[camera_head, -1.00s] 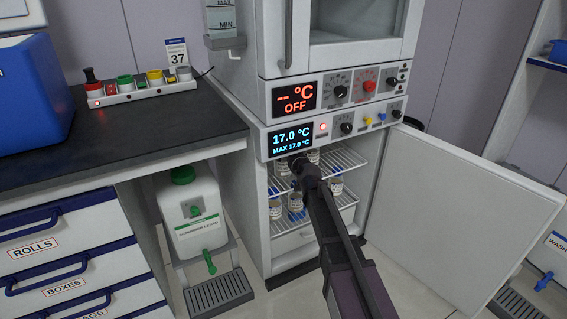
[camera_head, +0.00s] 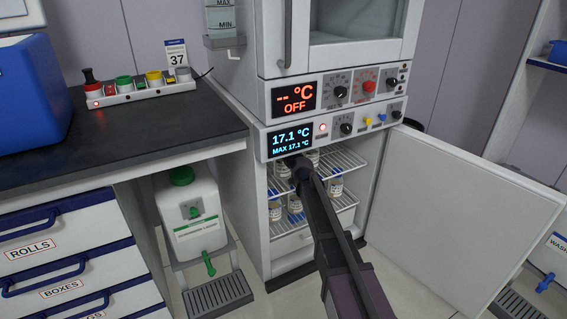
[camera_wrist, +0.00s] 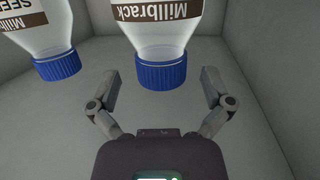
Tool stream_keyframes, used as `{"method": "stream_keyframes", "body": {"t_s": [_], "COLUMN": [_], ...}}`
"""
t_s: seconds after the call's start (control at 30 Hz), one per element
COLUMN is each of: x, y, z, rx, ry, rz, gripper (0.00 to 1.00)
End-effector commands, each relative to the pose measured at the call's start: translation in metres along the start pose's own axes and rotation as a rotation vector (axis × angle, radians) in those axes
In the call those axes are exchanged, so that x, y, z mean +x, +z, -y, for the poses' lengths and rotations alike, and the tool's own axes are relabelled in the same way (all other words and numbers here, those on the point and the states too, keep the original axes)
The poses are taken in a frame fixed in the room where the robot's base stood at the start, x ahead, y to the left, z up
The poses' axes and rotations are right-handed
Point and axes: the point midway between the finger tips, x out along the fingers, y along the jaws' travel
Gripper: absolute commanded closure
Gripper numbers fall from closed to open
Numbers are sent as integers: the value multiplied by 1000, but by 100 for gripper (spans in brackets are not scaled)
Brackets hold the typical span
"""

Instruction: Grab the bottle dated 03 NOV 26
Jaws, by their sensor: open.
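In the wrist view, a clear bottle (camera_wrist: 164,42) with a blue cap and a brown-and-white label reading "Millbrack" appears upside down in the upper middle. My gripper (camera_wrist: 160,76) is open, its two fingers on either side of the blue cap, with gaps visible. A second blue-capped bottle (camera_wrist: 42,40) with a similar label, partly reading "SEED", is at the upper left. No date is readable on either label. In the head view, my arm reaches into the open lower cabinet (camera_head: 255,215); the gripper's fingers are hidden there.
Several bottles stand on two wire shelves; one on the lower shelf (camera_head: 335,187) is right of my arm. The cabinet door (camera_head: 450,215) stands open to the right. The control panel (camera_head: 340,130), reading 17.1 °C, is just above the opening. A dark worktop (camera_head: 150,125) is left.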

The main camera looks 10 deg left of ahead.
Motion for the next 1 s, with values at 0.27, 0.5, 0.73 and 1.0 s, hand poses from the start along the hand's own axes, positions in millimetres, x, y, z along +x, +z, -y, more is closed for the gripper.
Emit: {"method": "stream_keyframes", "body": {"t_s": [0.27, 0.5, 0.73, 1.0], "x": [28, 28, 28, 28], "y": [0, -1, -1, -1], "z": [0, 1, 1, 1], "rx": [1, 1, 1, 1], "ry": [-1, -1, -1, -1], "rz": [0, 0, 0, 0], "gripper": [0, 0, 0, 42]}}
